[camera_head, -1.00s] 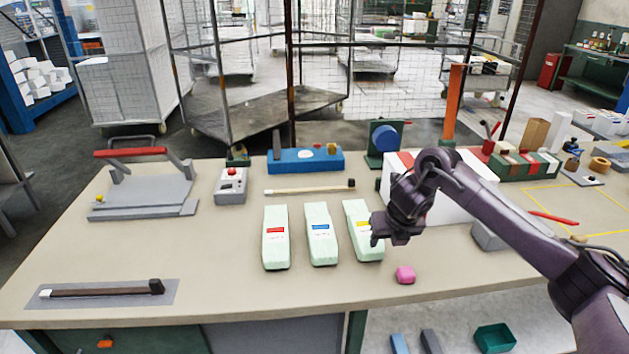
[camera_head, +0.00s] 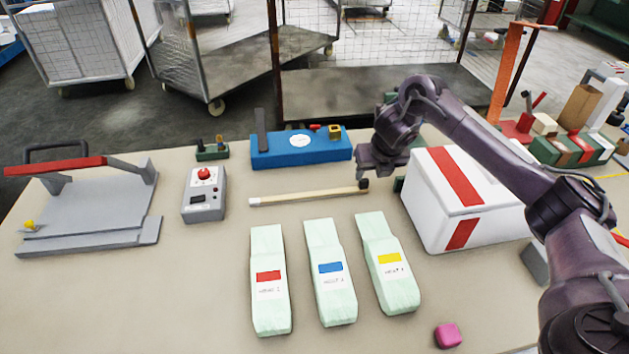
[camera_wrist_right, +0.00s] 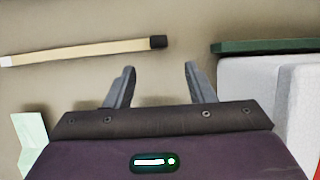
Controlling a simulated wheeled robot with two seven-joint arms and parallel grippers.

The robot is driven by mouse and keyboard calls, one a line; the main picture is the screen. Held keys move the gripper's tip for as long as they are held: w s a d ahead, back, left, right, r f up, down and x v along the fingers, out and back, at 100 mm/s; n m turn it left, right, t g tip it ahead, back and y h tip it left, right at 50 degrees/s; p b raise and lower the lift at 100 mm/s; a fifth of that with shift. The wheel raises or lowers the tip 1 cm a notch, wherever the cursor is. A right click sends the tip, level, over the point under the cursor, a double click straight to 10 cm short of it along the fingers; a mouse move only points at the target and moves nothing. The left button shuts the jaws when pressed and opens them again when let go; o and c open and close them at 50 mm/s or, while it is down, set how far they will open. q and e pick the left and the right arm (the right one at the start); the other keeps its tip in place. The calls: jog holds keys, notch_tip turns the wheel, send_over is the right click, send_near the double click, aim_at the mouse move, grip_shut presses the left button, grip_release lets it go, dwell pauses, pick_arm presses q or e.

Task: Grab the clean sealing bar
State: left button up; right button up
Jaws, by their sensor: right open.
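The clean sealing bar (camera_head: 310,195), pale with a black end block, lies flat on the table behind the green foam packs. It also shows in the right wrist view (camera_wrist_right: 85,50), beyond the fingertips and to the left, with its black end nearest the fingers. My right gripper (camera_head: 378,175) is above the table near the bar's black end. Its two fingers (camera_wrist_right: 160,70) are apart with nothing between them. My left gripper is not in view.
A white box with red tape (camera_head: 435,195) stands close right of my right gripper. A blue block fixture (camera_head: 290,152) is behind the bar. Three foam packs (camera_head: 330,290) lie in front. A grey control box (camera_head: 203,200) and a press (camera_head: 95,205) stand left.

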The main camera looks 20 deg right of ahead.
aim_at(365, 182)
jog(key=b+x, duration=0.1)
jog(key=x, duration=0.1)
jog(key=shift+f, duration=0.35)
jog(key=x, duration=0.2)
jog(key=w+x, duration=0.1)
jog(key=x, duration=0.1)
jog(key=shift+d, duration=0.1)
jog(key=shift+f, duration=0.1)
jog(key=c, duration=0.4)
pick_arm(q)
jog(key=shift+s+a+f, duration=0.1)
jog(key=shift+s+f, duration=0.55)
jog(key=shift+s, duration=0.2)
pick_arm(e)
jog(key=shift+w, duration=0.1)
grip_shut()
